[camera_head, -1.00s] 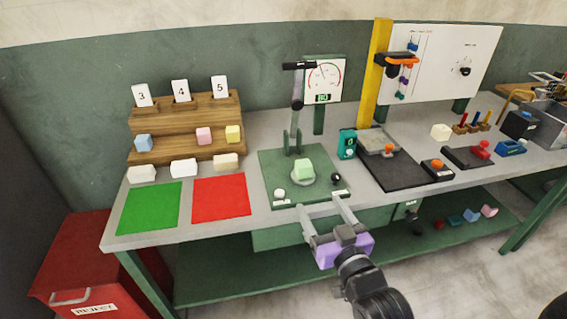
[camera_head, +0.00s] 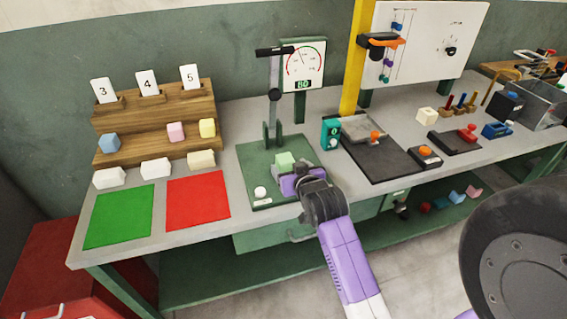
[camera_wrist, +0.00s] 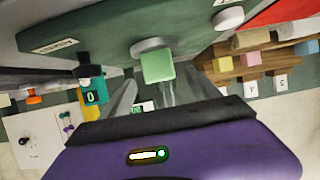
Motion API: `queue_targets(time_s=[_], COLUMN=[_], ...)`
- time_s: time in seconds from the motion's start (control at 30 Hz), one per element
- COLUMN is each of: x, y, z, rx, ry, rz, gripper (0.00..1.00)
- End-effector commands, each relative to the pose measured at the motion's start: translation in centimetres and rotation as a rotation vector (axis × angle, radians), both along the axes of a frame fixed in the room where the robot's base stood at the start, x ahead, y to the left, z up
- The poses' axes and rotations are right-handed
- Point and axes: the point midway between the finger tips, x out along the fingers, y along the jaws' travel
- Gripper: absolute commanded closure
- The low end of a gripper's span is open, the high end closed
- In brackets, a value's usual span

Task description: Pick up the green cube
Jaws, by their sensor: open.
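The pale green cube (camera_head: 285,160) sits on the round plate of the green press base (camera_head: 250,158), under the press's lever arm. In the wrist view the green cube (camera_wrist: 157,66) is near the middle, on the grey disc (camera_wrist: 152,44). My gripper (camera_head: 288,172) is at the near side of the cube; its purple body hides part of the plate in the head view. In the wrist view my gripper's two fingers (camera_wrist: 146,97) stand apart and point toward the cube, with nothing held. I cannot tell whether the fingertips reach past its sides.
The press lever (camera_head: 275,90) stands upright behind the cube. A teal counter box (camera_head: 331,133) and a dark press base (camera_head: 383,153) stand to the right. A white knob (camera_head: 260,192) is at the base's front left. Red (camera_head: 197,200) and green (camera_head: 118,215) mats lie left.

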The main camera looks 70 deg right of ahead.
Motion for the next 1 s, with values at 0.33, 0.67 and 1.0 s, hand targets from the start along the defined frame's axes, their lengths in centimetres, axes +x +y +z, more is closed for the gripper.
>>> queue_targets(time_s=[0.33,0.67,1.0], x=[2.6,3.4,3.4], y=[-3.2,-4.0,-4.0], z=[-1.3,-1.9,-1.9], rx=[-0.001,-0.001,-0.001], ry=[-0.001,-0.002,-0.002], rz=[0.001,0.001,0.001], gripper=[0.29,0.29,0.82])
